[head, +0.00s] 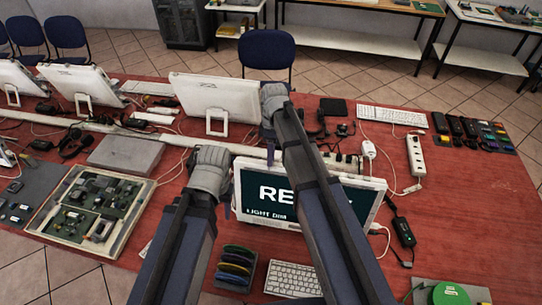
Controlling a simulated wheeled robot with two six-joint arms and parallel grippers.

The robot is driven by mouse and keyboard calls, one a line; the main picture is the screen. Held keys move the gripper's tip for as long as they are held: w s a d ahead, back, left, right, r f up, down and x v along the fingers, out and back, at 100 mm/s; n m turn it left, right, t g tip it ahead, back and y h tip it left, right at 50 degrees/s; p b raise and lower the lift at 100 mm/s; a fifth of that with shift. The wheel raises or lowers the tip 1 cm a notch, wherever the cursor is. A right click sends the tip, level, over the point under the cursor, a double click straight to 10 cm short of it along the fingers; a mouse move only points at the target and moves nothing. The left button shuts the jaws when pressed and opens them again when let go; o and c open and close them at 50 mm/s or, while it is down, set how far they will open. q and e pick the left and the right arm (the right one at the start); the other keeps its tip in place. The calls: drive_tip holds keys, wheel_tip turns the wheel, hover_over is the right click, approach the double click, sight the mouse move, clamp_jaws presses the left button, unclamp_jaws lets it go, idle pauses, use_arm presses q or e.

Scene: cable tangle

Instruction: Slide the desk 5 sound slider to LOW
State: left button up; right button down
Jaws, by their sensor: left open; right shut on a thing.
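No slider with a readable sound or LOW label shows in the head view. My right gripper (272,100) is at the right edge of a white monitor's back (205,97), in front of a blue chair. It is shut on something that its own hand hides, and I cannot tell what. My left gripper (209,168) is open, just left of a lit screen (262,190). The screen reads "RE" and "LIGHT DIM", and my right arm covers part of it.
The red table (465,205) holds a green circuit board tray (92,210), white keyboards (292,280), a power strip (415,155), a green round button (450,295) and many loose cables. A blue chair (266,50) stands behind.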

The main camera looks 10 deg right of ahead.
sight(258, 162)
drive_tip(key=a, duration=0.1)
drive_tip(key=w+a, duration=0.1)
drive_tip(key=a, duration=0.2)
drive_tip(key=shift+w+a, duration=0.1)
drive_tip(key=shift+w, duration=0.3)
drive_tip(key=c, duration=0.7)
unclamp_jaws()
drive_tip(key=p+v, duration=0.7)
drive_tip(key=v, duration=0.1)
drive_tip(key=shift+p, duration=0.35)
drive_tip(key=shift+f, duration=0.1)
